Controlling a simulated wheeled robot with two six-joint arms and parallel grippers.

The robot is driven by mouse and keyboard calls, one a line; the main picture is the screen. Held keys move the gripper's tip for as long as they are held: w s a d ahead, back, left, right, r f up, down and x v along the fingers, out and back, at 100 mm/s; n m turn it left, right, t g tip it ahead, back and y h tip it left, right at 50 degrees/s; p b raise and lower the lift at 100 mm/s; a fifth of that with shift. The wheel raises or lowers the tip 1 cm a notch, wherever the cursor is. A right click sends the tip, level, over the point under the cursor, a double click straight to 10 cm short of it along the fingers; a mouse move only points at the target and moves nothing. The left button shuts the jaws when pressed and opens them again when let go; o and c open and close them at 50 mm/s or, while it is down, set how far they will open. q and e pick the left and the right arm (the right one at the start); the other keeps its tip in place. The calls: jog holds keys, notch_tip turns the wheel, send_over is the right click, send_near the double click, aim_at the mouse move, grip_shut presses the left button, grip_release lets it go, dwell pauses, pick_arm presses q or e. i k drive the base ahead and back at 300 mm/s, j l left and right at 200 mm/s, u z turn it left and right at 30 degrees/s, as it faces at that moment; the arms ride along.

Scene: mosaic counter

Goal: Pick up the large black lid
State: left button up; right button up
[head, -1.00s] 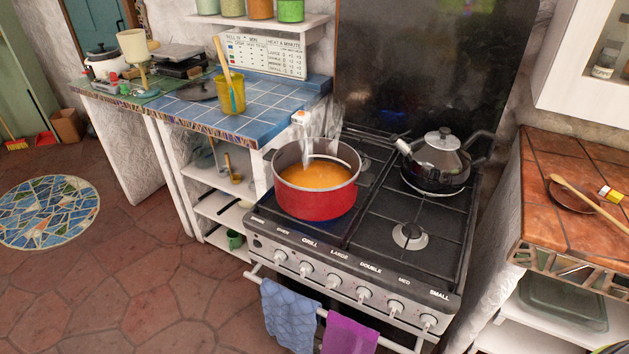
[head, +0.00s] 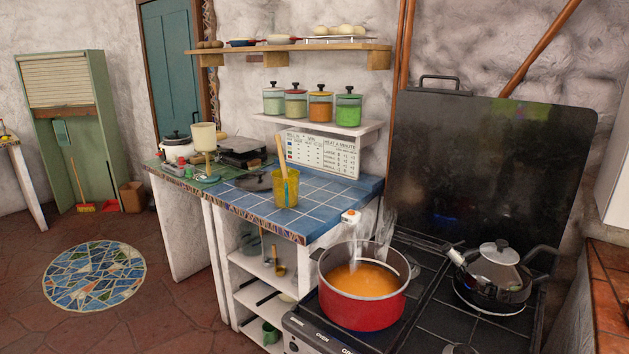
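A black round lid (head: 254,182) with a knob on top lies flat on the blue-tiled counter (head: 325,203), left of and partly behind a yellow cup (head: 283,190) with utensils in it. A red pot (head: 362,311) of orange soup stands uncovered on the stove, with steam rising and a thermometer-like stick at its rim. Neither of my grippers shows in the head view.
A kettle (head: 494,270) stands on the stove's right side, before an upright black panel (head: 485,170). Jars line a shelf above. Floor at left is clear around a mosaic disc (head: 95,276).

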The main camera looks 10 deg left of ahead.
aim_at(258, 181)
jog(key=i+j+z, duration=0.4)
jog(key=j+z, duration=0.15)
jog(key=i+j+z, duration=0.1)
jog(key=j+z, duration=0.2)
jog(key=i+j+z, duration=0.1)
jog(key=j+z, duration=0.15)
jog(key=j, duration=0.15)
jog(key=i+j+z, duration=0.1)
jog(key=j+z, duration=0.2)
jog(key=j, duration=0.1)
